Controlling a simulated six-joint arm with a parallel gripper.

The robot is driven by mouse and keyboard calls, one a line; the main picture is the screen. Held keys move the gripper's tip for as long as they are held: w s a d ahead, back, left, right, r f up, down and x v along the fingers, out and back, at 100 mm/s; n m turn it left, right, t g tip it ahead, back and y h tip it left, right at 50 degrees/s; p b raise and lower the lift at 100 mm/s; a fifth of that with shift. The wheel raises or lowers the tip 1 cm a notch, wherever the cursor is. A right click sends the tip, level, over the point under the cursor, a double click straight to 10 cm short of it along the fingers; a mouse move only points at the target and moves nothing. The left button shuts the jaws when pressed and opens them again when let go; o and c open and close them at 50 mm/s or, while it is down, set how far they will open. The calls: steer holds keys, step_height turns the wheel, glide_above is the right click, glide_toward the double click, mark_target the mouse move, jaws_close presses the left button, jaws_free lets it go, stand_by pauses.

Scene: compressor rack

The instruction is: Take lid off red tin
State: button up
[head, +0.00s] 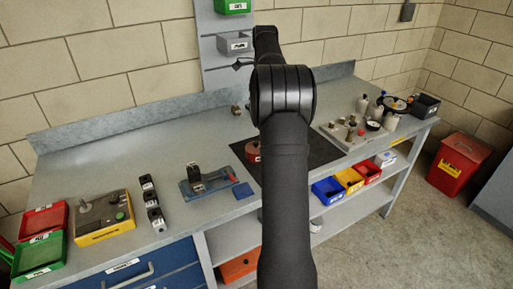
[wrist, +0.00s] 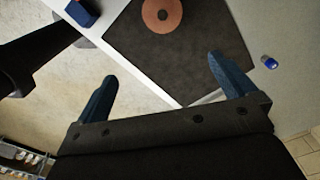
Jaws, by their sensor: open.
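The red tin (head: 252,152) stands on the dark mat (head: 238,150) in the head view, largely hidden behind my arm. In the wrist view a round reddish-brown top with a small centre knob or hole, apparently the tin's lid (wrist: 151,14), shows at the top edge, partly cut off. My gripper (wrist: 164,88) is open and empty, its two blue fingers wide apart. The lid lies beyond the fingertips, apart from them. I cannot see my gripper clearly in the head view.
A blue vise-like fixture (head: 205,181) stands left of the mat. A tray of metal parts (head: 345,136) is right of it. Blue, yellow and red bins (head: 350,180) sit on the shelf below. A small blue-capped item (wrist: 269,62) lies beside the mat.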

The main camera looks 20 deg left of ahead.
steer(key=a+f, duration=0.1)
steer(key=f, duration=0.3)
steer(key=a+f, duration=0.1)
steer(key=f, duration=0.7)
steer(key=shift+w+a, duration=0.15)
steer(key=shift+a, duration=0.25)
steer(key=shift+w+f, duration=0.15)
steer(key=shift+f, duration=3.05)
steer(key=c, duration=1)
